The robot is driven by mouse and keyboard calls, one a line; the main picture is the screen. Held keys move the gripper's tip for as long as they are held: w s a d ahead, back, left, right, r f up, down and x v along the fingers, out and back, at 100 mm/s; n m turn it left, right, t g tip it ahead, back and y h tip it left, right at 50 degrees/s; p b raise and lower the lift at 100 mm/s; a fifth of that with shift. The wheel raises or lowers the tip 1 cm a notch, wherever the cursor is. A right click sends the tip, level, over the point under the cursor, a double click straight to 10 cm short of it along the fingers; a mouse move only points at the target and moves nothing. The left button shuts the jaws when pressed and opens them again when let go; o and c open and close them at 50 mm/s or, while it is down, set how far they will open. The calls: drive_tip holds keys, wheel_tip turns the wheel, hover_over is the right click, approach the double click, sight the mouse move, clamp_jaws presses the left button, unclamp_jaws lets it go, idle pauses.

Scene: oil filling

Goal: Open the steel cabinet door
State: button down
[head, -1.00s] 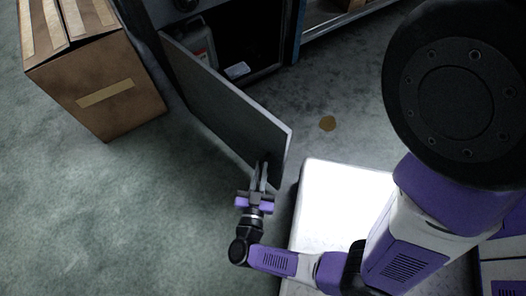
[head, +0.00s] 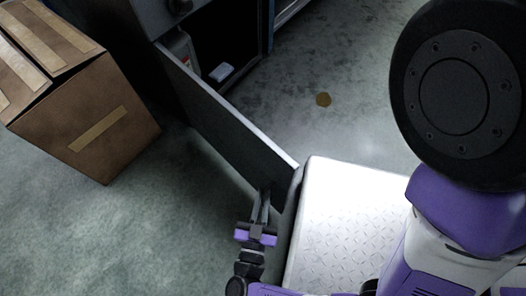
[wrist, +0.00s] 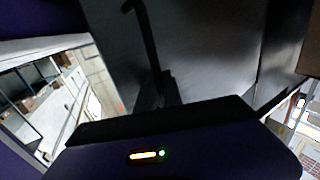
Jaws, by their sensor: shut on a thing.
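The steel cabinet door (head: 225,120) stands wide open in the head view, swung out from the dark cabinet (head: 236,40) toward me. My gripper (head: 262,200) is at the door's near free end, with its fingers shut. In the wrist view the dark door face (wrist: 205,50) fills the middle, and a dark bar-like handle (wrist: 145,35) runs down to the fingers. My gripper (wrist: 158,95) is closed on that handle; the exact contact is dark and partly hidden. Inside the cabinet, a grey container (head: 180,52) and a small white item (head: 221,72) show.
A taped cardboard box (head: 85,110) stands on the floor left of the door. My white base platform is close beside the door's near end. Floor left of my gripper is clear.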

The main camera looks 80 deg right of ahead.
drive_tip(key=shift+w+r, duration=0.1)
drive_tip(key=shift+w, duration=0.35)
drive_tip(key=c, duration=1.5)
unclamp_jaws()
drive_tip(key=shift+s+a, duration=0.1)
drive_tip(key=a, duration=0.7)
drive_tip(key=shift+s+a, duration=0.2)
drive_tip(key=shift+a, duration=0.2)
